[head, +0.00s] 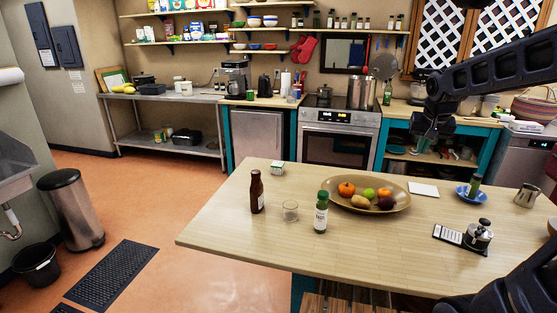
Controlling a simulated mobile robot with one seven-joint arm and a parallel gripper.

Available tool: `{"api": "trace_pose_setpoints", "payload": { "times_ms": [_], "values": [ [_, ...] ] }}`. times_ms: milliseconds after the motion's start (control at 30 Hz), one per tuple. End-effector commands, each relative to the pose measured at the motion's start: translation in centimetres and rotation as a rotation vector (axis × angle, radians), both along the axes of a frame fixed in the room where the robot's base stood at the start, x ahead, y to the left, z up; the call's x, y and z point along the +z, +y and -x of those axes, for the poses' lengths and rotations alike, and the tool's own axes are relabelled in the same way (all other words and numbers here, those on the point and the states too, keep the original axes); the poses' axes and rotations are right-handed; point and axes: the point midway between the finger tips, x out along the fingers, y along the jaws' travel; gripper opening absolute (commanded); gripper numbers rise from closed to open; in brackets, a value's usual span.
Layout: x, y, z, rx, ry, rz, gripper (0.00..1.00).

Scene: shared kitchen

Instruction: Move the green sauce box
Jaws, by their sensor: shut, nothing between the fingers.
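A small white-and-green box (277,168) stands near the far left edge of the wooden table. A green bottle (321,213) with a white label stands nearer the front; I cannot tell which of the two is meant by the green sauce box. My gripper (430,127) hangs in the air at upper right, past the table's far side in the picture. It is shut and empty, apart from both.
A brown bottle (257,192) and a clear glass (290,211) stand near the box. The table's front left is clear.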

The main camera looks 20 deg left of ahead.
Motion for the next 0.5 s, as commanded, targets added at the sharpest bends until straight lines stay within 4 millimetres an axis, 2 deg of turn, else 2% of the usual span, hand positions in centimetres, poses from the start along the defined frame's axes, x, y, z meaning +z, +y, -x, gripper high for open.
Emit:
{"api": "trace_pose_setpoints", "payload": {
  "times_ms": [33, 200, 367, 500],
  "values": [
    [-0.3, 1.2, -1.6, 0.002, 0.004, 0.004, 0.00],
    [-1.0, 4.7, -6.3, -0.013, -0.002, 0.006, 0.00],
    [-2.4, 8.8, -10.4, -0.023, -0.012, 0.012, 0.00],
    [-3.9, 12.9, -13.7, -0.028, -0.025, 0.018, 0.00]
  ]
}}
